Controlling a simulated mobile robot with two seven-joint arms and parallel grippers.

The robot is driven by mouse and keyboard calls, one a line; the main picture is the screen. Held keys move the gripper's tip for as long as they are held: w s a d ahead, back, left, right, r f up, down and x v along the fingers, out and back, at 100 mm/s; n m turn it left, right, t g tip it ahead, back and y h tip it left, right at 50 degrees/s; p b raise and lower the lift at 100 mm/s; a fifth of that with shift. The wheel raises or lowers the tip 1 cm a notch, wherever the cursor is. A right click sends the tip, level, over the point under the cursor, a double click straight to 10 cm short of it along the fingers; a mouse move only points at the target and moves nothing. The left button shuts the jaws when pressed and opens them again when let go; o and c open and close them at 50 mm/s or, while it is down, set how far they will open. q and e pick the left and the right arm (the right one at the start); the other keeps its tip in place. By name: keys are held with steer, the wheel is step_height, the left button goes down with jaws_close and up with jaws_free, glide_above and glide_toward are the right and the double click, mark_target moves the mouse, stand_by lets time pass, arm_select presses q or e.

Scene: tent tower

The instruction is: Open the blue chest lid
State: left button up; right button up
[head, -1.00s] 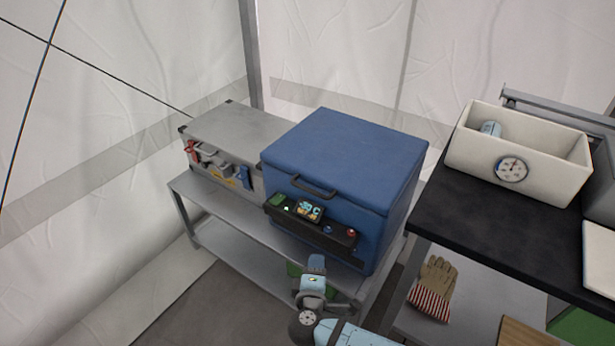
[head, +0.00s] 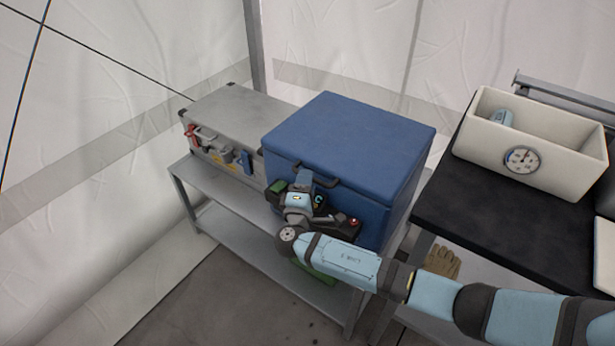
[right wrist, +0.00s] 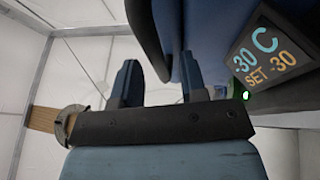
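The blue chest (head: 350,150) stands on a grey metal bench with its lid shut. Its dark handle (head: 326,182) is at the front edge of the lid. My right gripper (head: 304,180) is in front of the chest, close to the left end of the handle, and partly covers the control panel. In the right wrist view its two fingers (right wrist: 160,85) are apart. A dark curved part, apparently the handle (right wrist: 147,35), shows beyond them; I cannot tell if they touch it. The panel display (right wrist: 265,55) reads -30 C. My left gripper is not in view.
A grey case (head: 235,120) stands left of the chest on the same bench (head: 205,180). A black-topped table (head: 455,210) with a cream bin (head: 540,160) stands close on the right. Gloves (head: 440,262) lie below it. Tent walls close off the back.

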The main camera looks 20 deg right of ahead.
steer(key=shift+x, duration=1.05)
jaws_close()
steer(key=shift+r, duration=0.1)
